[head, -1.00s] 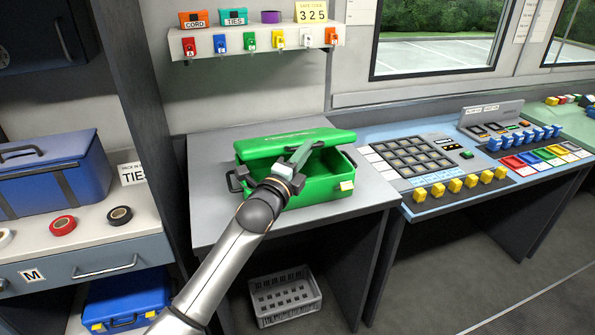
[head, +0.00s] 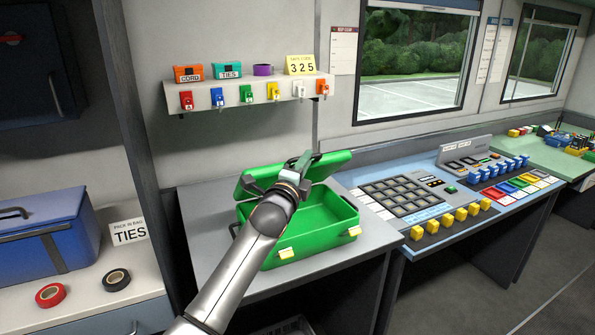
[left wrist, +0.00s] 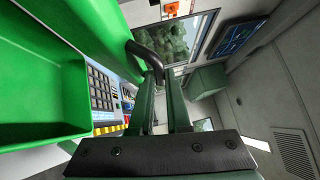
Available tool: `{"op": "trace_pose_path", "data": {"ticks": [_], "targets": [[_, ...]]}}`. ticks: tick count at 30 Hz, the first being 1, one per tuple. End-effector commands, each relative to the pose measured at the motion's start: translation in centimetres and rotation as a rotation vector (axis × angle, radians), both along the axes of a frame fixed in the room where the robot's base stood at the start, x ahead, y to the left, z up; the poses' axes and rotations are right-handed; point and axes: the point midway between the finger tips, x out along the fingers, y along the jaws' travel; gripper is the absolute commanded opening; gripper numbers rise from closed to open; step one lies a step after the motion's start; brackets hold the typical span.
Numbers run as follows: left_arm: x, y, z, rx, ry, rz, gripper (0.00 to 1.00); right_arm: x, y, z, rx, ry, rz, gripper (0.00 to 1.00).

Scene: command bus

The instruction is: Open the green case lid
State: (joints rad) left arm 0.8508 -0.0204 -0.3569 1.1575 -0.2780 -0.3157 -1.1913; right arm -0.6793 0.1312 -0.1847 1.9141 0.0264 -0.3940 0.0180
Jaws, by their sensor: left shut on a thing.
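The green case (head: 335,213) stands on the grey table, its body open at the front with yellow latches on its front edge. Its lid (head: 335,160) is raised and tilted back behind the body. My left gripper (head: 303,160) is at the lid, with my arm crossing in front of the case and hiding part of it. In the left wrist view my left gripper (left wrist: 161,100) is shut on the dark lid handle (left wrist: 147,58). The case's empty green interior (left wrist: 40,80) shows at left there. My right gripper is not in view.
A control panel (head: 408,196) with yellow and blue switches stands right of the case. A wall shelf (head: 250,91) with hanging keys is above. A blue case (head: 45,235) and tape rolls (head: 116,280) lie at left.

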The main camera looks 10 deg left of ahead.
Motion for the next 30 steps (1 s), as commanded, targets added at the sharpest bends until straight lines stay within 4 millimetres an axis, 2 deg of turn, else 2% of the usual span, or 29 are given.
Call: {"op": "trace_pose_path", "data": {"ticks": [1,9,29,30], "targets": [[0.2,-0.3,0.9,-0.003,-0.010,-0.004,0.00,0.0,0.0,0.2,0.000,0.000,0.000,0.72],[1.0,-0.4,1.9,-0.004,-0.012,-0.006,0.00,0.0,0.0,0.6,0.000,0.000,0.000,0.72],[1.4,-0.5,2.3,-0.004,-0.014,-0.007,0.00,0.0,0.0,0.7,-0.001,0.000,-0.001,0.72],[1.4,-0.5,2.3,-0.004,-0.014,-0.007,0.16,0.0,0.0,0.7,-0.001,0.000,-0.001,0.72]]}}
